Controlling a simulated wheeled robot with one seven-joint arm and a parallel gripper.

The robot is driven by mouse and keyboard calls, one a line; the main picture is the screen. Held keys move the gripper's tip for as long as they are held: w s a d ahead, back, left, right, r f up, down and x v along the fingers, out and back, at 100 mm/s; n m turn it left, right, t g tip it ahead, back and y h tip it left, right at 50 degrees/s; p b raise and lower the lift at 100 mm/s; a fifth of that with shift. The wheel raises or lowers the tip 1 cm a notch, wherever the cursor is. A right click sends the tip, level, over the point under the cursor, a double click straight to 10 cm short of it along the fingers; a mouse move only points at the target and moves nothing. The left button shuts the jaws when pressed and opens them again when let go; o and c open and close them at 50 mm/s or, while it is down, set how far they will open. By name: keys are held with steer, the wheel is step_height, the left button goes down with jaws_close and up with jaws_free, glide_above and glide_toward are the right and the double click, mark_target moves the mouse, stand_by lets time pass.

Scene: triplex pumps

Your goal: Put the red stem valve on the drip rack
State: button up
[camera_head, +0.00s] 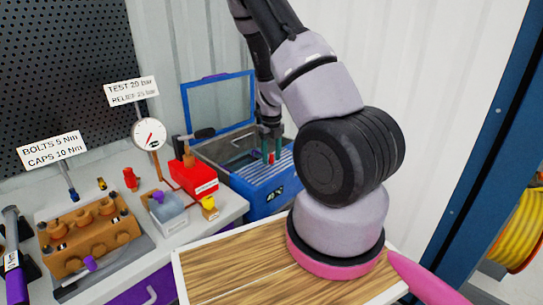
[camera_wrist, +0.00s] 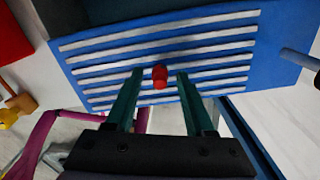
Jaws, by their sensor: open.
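The drip rack is a set of pale slats in a blue box (camera_head: 262,200); its slats (camera_wrist: 215,47) fill the upper wrist view. A small red stem valve (camera_wrist: 160,77) shows at the slats, between my two green fingers. My gripper (camera_wrist: 159,72) is open, with a clear gap on each side of the valve. In the head view my gripper (camera_head: 269,153) is down over the rack, and a bit of red (camera_head: 271,158) shows between the fingers. The valve's lower end is hard to see, so its exact contact with the slats is unclear.
The box's raised lid frame (camera_head: 218,105) stands behind my gripper. A red pump box (camera_head: 195,182) with a dark handle is left of the rack. A gauge (camera_head: 149,135), another small red part (camera_head: 130,178) and a brown pump block (camera_head: 90,235) are on the bench.

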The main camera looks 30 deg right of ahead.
steer(key=s+a+r+n+t+y, duration=0.1)
steer(key=a+r+n, duration=0.25)
steer(key=r, duration=0.65)
steer(key=s+a+r+n+t+y, duration=0.15)
steer(key=r+n, duration=0.25)
steer(key=r, duration=0.7)
steer(key=s+a+r+n+t, duration=0.2)
steer(key=s+a+r+n, duration=0.2)
steer(key=s+r+n, duration=0.5)
steer(key=s+a+r+n+t, duration=0.2)
steer(key=s+a+r+n, duration=0.2)
steer(key=s+r+n, duration=0.5)
steer(key=r+n, duration=0.1)
steer(key=n, duration=0.4)
steer(key=shift+t, duration=0.35)
steer(key=shift+h, duration=0.25)
